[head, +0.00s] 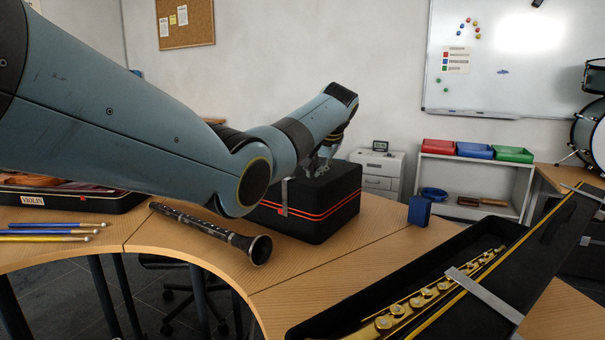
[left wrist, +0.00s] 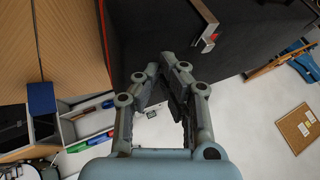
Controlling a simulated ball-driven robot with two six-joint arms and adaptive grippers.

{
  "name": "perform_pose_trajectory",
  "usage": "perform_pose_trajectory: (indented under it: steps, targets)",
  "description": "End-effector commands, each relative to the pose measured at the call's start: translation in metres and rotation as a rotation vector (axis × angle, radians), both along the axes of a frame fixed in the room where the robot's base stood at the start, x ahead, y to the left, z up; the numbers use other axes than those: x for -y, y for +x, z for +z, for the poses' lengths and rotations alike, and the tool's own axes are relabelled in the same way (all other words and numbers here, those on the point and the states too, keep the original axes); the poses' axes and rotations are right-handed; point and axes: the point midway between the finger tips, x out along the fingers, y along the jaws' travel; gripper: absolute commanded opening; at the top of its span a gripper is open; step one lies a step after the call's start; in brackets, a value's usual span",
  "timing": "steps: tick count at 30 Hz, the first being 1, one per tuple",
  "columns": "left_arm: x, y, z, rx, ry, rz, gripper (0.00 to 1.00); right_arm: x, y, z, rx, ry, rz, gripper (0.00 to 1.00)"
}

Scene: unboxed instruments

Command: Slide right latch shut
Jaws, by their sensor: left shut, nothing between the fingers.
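A black case (head: 325,212) with red-orange stripes stands closed on the wooden table in the head view. A grey metal latch strap (head: 284,196) runs down its side, partly behind my left arm. In the left wrist view, the case's dark surface (left wrist: 250,70) fills the upper part, with a metal latch (left wrist: 205,22) bearing a small red mark. I cannot tell whether this is the right latch. My left gripper (head: 321,166) is over the case top, shut and empty. In the left wrist view its fingers (left wrist: 166,78) are below the latch, apart from it. My right gripper is not in view.
A clarinet (head: 212,228) lies before the case. An open flute case (head: 520,255) with metal straps occupies the right. A small blue box (head: 419,211) stands between them. Drumsticks (head: 50,233) and a violin case (head: 80,200) are at left.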

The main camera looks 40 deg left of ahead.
Motion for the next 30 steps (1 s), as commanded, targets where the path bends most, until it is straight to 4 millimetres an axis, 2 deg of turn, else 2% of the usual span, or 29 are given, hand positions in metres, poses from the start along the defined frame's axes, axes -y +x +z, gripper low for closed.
perform_pose_trajectory:
  steps: [2,6,9,14,24,30]
  targets:
    - [-0.009,0.005,-0.016,-0.002,0.000,0.002,0.00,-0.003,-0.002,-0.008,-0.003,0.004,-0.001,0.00]
    - [-0.031,0.002,-0.013,0.001,0.001,0.003,0.00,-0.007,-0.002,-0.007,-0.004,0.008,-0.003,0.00]
    - [-0.041,0.001,-0.013,0.002,0.001,0.002,0.00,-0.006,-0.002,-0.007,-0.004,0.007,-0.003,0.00]
    - [-0.048,0.000,-0.013,0.001,-0.001,0.000,0.00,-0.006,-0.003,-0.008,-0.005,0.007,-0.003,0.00]
    - [-0.050,0.000,-0.013,0.001,0.000,0.000,0.00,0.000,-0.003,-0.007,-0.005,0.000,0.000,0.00]
    - [-0.071,-0.003,-0.012,0.001,0.001,0.002,0.00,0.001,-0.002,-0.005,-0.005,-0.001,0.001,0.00]
